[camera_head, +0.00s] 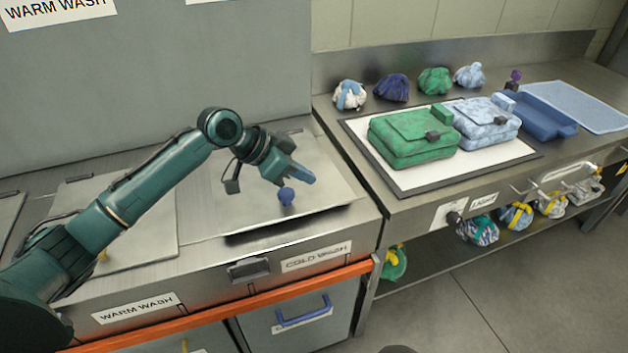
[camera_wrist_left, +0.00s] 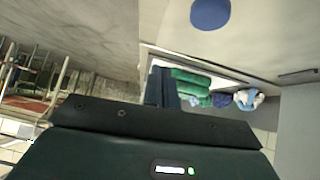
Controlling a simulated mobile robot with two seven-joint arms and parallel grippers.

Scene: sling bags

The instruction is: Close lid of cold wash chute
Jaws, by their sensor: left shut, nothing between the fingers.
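The cold wash chute lid (camera_head: 325,205) is a flat grey metal panel with a round blue knob (camera_head: 287,196) near its front edge. It lies almost flat, with a dark gap under its front edge above the label "COLD WASH" (camera_head: 316,257). My left gripper (camera_head: 307,177) is shut and empty, over the lid just behind and above the knob; I cannot tell whether it touches the lid. In the left wrist view the knob (camera_wrist_left: 210,12) is at the top, apart from the dark blue fingers (camera_wrist_left: 161,88). My right gripper is not in view.
The warm wash lid (camera_head: 130,245) lies left, partly behind my left arm. On the right counter, a green bag (camera_head: 410,138) and a light blue bag (camera_head: 487,122) sit on a white board with several bundles behind. An orange rail (camera_head: 240,303) runs along the front.

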